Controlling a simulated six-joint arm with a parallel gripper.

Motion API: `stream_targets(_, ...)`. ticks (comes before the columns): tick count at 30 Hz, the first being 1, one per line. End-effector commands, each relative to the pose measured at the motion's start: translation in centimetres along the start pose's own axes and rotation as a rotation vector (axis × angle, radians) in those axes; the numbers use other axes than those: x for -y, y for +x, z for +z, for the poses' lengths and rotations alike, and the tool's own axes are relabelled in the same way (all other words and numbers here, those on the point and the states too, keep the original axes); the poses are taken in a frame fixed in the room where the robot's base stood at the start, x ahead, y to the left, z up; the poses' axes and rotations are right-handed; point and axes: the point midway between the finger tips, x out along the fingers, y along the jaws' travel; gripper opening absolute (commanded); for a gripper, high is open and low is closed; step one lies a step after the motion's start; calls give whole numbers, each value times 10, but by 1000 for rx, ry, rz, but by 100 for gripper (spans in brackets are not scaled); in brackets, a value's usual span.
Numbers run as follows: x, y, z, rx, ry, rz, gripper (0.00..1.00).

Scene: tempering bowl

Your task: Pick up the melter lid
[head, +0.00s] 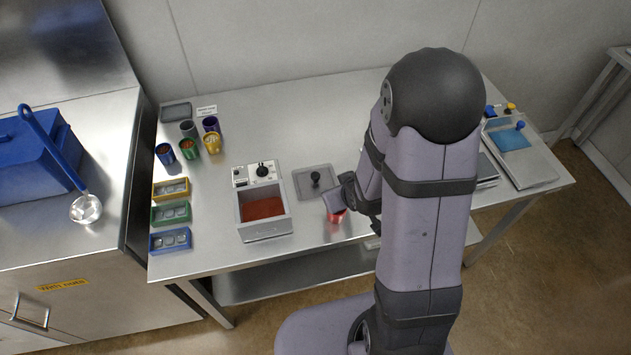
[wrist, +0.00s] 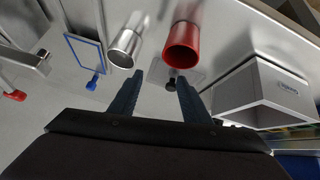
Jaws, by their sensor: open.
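The melter lid (head: 315,181) is a flat grey square plate with a black knob in its middle. It lies on the steel table just right of the melter (head: 264,228). In the wrist view the lid's dark knob (wrist: 172,82) shows beyond and between my fingers, and the red cup covers part of the plate. My gripper (wrist: 160,77) is open, with nothing between its two blue-grey fingers. In the head view my gripper (head: 350,195) is right of the lid, and my arm hides part of it. The melter is open and holds a red-brown mass.
A red cup (wrist: 184,45) and a steel cup (wrist: 127,45) stand close to my fingers. Several coloured cups (head: 189,148) and bins (head: 170,214) fill the table's left end. A blue-topped board (head: 512,140) lies at the right. The table behind the lid is clear.

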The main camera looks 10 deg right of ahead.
Motion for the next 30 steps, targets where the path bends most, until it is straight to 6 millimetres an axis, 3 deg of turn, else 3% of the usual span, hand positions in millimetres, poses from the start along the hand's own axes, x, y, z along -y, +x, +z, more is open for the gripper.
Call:
stream_targets(6, 4, 27, -1, -179, -21, -25, 43)
stream_targets(10, 12, 35, -1, -298, -10, -57, 43)
stream_targets(19, 26, 30, -2, -513, 57, -110, 43)
stream_targets(30, 28, 27, -6, -572, 80, -120, 43)
